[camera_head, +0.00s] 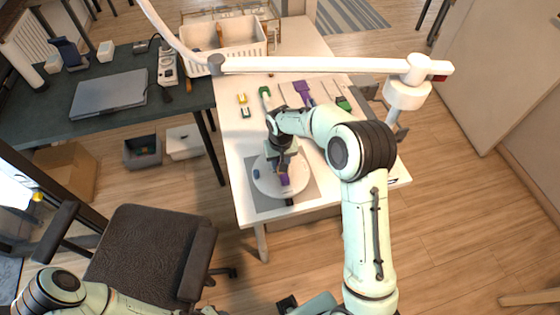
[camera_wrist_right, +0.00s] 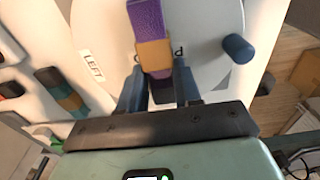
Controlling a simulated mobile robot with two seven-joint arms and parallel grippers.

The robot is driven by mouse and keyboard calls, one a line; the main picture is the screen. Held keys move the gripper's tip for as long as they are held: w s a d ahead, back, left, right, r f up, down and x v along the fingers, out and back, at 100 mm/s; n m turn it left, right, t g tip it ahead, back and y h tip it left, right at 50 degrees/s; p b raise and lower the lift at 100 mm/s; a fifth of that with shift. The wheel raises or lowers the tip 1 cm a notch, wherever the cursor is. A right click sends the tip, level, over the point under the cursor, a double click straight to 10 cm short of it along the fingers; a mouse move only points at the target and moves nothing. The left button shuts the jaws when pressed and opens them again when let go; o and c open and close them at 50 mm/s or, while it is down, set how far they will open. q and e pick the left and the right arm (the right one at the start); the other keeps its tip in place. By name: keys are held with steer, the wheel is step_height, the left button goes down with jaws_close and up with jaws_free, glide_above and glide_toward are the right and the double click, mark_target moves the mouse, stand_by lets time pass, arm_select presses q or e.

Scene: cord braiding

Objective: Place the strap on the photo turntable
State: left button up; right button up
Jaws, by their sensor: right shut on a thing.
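The strap, purple with a tan-orange section, shows in the head view (camera_head: 285,180) and in the wrist view (camera_wrist_right: 147,20). My right gripper (camera_head: 280,158) is over the white round photo turntable (camera_head: 299,186). Its blue fingers (camera_wrist_right: 157,78) are shut on the strap's tan-orange section in the wrist view. The purple part extends over the turntable's face; I cannot tell whether it touches. A blue peg (camera_wrist_right: 237,48) stands near the disc's edge, and a "LEFT" label (camera_wrist_right: 92,66) is on the disc. My left arm shows at the bottom left, but its gripper is not visible.
The turntable sits on a grey mat (camera_head: 266,203) at the white table's near end. Another purple piece (camera_head: 302,90) and green pieces (camera_head: 343,103) lie farther back. A white bin (camera_head: 238,38) stands behind. A white overhead lamp arm (camera_head: 320,65) crosses the table.

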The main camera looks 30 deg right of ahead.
steer(key=shift+f, duration=0.2)
steer(key=o, duration=1.1)
steer(key=shift+c, duration=0.2)
steer(key=shift+r, duration=0.1)
step_height(320, 180, up, 8)
steer(key=shift+s+f, duration=0.1)
steer(key=shift+s, duration=0.05)
steer(key=shift+f, duration=0.1)
